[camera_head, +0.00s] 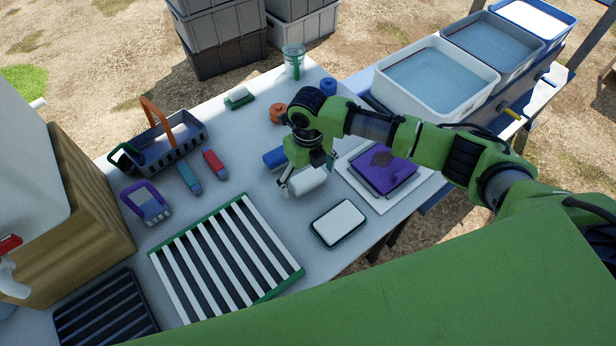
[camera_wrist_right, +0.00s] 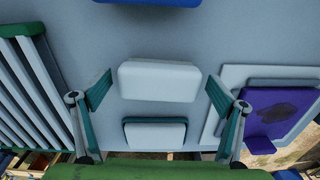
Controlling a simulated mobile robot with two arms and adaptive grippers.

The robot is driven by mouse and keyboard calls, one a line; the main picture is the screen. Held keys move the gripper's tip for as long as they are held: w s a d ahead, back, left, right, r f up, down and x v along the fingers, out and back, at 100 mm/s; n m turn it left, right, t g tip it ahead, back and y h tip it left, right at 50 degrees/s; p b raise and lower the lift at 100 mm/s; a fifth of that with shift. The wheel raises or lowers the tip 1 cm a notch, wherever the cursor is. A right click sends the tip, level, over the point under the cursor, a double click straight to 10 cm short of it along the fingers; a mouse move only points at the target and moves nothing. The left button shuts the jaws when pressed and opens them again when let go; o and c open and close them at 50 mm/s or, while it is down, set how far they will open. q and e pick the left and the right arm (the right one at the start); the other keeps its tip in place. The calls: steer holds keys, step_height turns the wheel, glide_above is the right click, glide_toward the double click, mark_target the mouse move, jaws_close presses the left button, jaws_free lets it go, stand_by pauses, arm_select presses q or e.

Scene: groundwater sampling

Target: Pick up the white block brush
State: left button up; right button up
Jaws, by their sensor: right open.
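A white block (camera_head: 308,181) with rounded edges, which I take for the white block brush, lies on the table under my right gripper (camera_head: 306,174). In the right wrist view the block (camera_wrist_right: 158,80) lies crosswise between the two teal fingers of the right gripper (camera_wrist_right: 158,91). A gap shows on both sides, so the fingers are apart from it. The right gripper is open and empty. Any bristles are hidden. A smaller white and green block (camera_head: 239,98) lies farther back on the table. My left gripper is not in view.
A dark-rimmed white tray (camera_head: 338,222) lies just in front of the block. A blue object (camera_head: 274,157) lies behind it, and a purple item (camera_head: 382,168) on a white board is to the right. A slatted rack (camera_head: 225,260) is to the left. Water tubs (camera_head: 441,78) stand at back right.

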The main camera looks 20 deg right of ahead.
steer(key=shift+f, duration=0.2)
steer(key=c, duration=1.2)
steer(key=shift+r, duration=0.1)
steer(key=shift+w+r+b, duration=0.1)
steer(key=shift+r+b, duration=0.3)
steer(key=shift+r, duration=0.1)
steer(key=a+r, duration=0.1)
steer(key=r, duration=0.1)
steer(key=s+a+r+b, duration=0.1)
steer(key=r, duration=0.1)
steer(key=s+a+r+b, duration=0.1)
steer(key=r, duration=0.1)
steer(key=shift+s+a+r, duration=0.2)
steer(key=shift+a+r, duration=0.05)
steer(key=shift+r, duration=0.1)
steer(key=s+a+r+b, duration=0.1)
steer(key=s+a+r, duration=0.4)
steer(key=a, duration=0.3)
steer(key=shift+s+b, duration=0.4)
steer(key=shift+s, duration=0.1)
steer(key=shift+r, duration=0.1)
